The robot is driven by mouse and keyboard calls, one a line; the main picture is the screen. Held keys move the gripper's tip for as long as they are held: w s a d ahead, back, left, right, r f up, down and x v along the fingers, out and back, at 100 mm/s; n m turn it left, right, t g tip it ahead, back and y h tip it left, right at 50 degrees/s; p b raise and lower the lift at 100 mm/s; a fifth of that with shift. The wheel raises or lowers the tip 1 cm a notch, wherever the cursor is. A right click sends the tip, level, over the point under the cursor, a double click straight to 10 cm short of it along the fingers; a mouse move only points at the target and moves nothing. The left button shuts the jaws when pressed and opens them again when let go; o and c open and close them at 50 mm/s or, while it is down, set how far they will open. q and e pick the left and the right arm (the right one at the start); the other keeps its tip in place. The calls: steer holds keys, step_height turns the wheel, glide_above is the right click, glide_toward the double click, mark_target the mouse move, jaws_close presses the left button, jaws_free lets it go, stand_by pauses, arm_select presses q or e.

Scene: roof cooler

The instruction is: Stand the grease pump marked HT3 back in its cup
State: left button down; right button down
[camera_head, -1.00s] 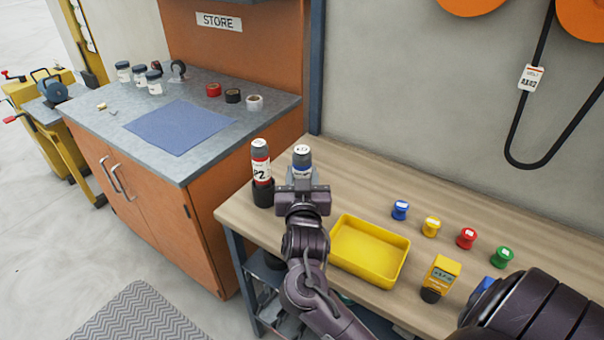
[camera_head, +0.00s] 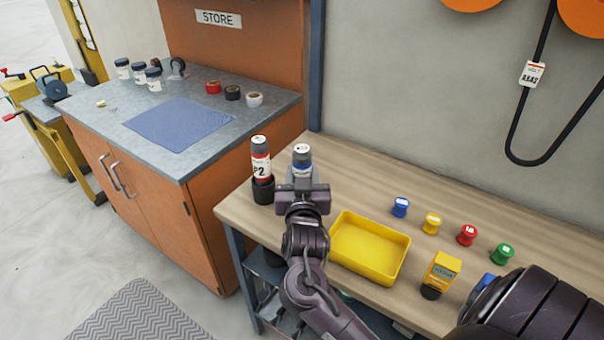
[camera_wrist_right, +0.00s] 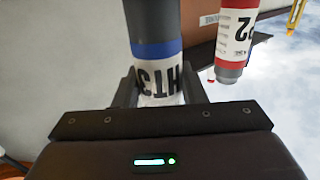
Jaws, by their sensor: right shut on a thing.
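My right gripper (camera_head: 302,188) is shut on the HT3 grease pump (camera_head: 302,158), above the left part of the wooden bench. The pump has a grey top, a blue band and a white label; it looks about upright. In the right wrist view the HT3 label of the pump (camera_wrist_right: 158,78) shows between the fingers. A red pump with a label ending in P2 (camera_head: 261,160) stands in a dark cup (camera_head: 263,191) just left of the gripper. The lower end of the HT3 pump and any cup under it are hidden by my gripper. My left gripper is not in view.
A yellow tray (camera_head: 345,276) lies close to the right of my right arm. A grey-topped cabinet (camera_head: 225,135) adjoins the bench at left. The wall is behind.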

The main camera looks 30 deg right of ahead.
steer(key=shift+f, duration=0.1)
steer(key=shift+f+b, duration=0.55)
steer(key=shift+f, duration=0.3)
steer(key=c, duration=0.8)
jaws_free()
steer(key=shift+f, duration=0.1)
steer(key=b+v, duration=0.1)
steer(key=v, duration=0.6)
steer(key=shift+s+a, duration=0.2)
steer(key=shift+s, duration=0.15)
